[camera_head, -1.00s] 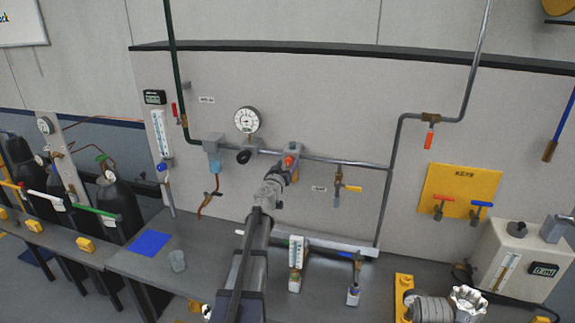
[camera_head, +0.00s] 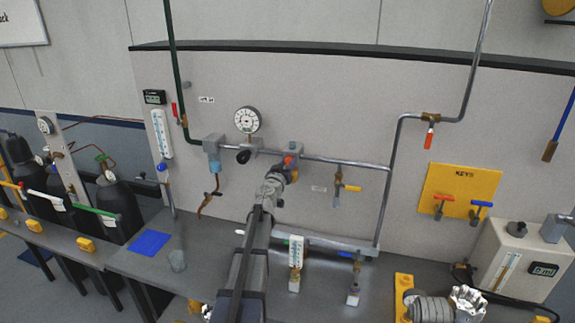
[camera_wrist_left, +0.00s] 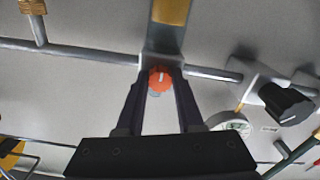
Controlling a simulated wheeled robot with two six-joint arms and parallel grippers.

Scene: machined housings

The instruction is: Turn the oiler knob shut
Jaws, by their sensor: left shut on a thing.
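The orange-red oiler knob (camera_wrist_left: 160,79) sits between my left gripper's fingertips in the left wrist view. A white line marks its face. In the head view the knob (camera_head: 289,160) shows just past the gripper, at the grey oiler unit (camera_head: 294,147) on the horizontal pipe. My left gripper (camera_wrist_left: 160,85) is shut on the knob, one dark finger on each side. In the head view the left gripper (camera_head: 285,174) reaches up to the unit and hides part of it. My right gripper is not in view.
A round gauge (camera_head: 247,119) and a black knob (camera_head: 243,157) are left of the oiler. A yellow-handled valve (camera_head: 345,187) hangs to its right. A flow meter (camera_head: 295,262) stands below.

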